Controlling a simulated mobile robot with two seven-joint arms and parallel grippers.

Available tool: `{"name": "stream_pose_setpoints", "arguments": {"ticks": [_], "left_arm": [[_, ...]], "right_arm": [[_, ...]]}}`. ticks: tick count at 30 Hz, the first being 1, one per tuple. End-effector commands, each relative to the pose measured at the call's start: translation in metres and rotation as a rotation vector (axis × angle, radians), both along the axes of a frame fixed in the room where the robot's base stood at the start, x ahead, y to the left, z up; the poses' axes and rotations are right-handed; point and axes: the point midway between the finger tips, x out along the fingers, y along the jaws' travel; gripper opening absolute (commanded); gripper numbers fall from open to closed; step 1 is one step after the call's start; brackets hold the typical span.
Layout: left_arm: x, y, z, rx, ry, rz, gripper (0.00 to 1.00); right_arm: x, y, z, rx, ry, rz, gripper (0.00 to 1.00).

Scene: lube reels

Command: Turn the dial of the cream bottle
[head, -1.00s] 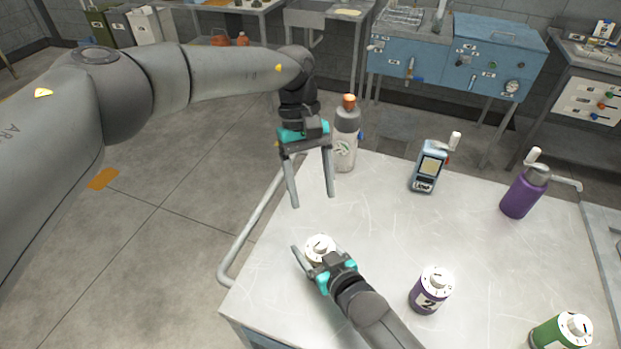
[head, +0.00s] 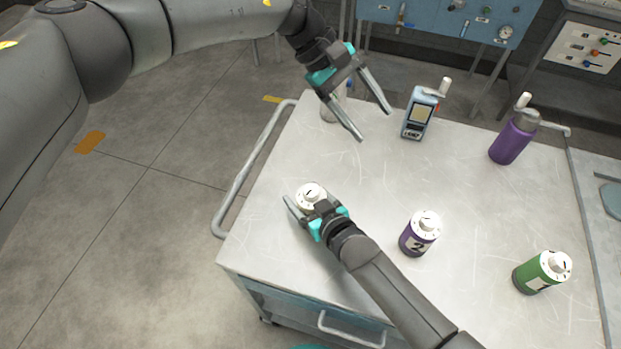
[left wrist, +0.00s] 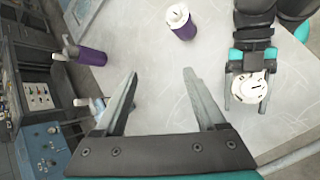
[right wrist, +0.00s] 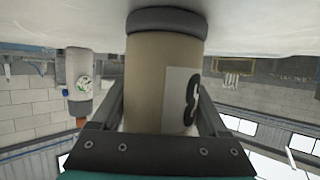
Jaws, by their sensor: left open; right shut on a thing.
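The cream bottle stands on the metal table; its white dial (head: 311,192) faces up in the head view. Its cream body (right wrist: 150,85) with a dark label mark fills the right wrist view. My right gripper (head: 307,207) is shut around the body, one finger on each side. In the left wrist view the white dial (left wrist: 248,88) shows between the right gripper's fingers. My left gripper (head: 375,126) is open and empty, above the far part of the table, up and right of the cream bottle. Its spread fingers also show in the left wrist view (left wrist: 160,78).
A purple bottle with dial (head: 420,234) and a green one (head: 543,272) stand to the right. A blue handheld device (head: 419,113) and a purple flask (head: 513,138) stand farther back. A grey bottle (head: 332,108) is partly behind my left gripper. The table's middle is clear.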

Motion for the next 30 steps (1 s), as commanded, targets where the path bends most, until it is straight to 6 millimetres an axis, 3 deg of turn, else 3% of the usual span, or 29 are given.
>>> {"name": "stream_pose_setpoints", "arguments": {"ticks": [3, 6, 13, 21, 25, 30], "left_arm": [[0.008, -0.038, 0.023, -0.18, 0.007, 0.112, 0.73], [0.019, -0.064, 0.045, -0.321, 0.019, 0.221, 0.73], [0.053, -0.097, 0.097, -0.598, 0.083, 0.51, 0.73], [0.101, -0.094, 0.136, -0.818, 0.21, 0.904, 0.73], [0.122, -0.081, 0.14, -0.876, 0.286, 1.106, 0.73], [0.143, -0.057, 0.131, -0.897, 0.397, 1.378, 0.73]], "right_arm": [[-0.001, 0.0, -0.001, -0.001, 0.002, 0.0, 0.02], [-0.001, 0.0, -0.001, -0.001, 0.002, 0.0, 0.02], [-0.001, 0.0, -0.001, -0.001, 0.002, 0.0, 0.02], [-0.001, 0.0, -0.001, 0.0, 0.002, 0.0, 0.02], [-0.001, 0.0, -0.001, 0.0, 0.002, 0.0, 0.02], [-0.001, 0.0, -0.001, 0.0, 0.002, 0.0, 0.02]]}}
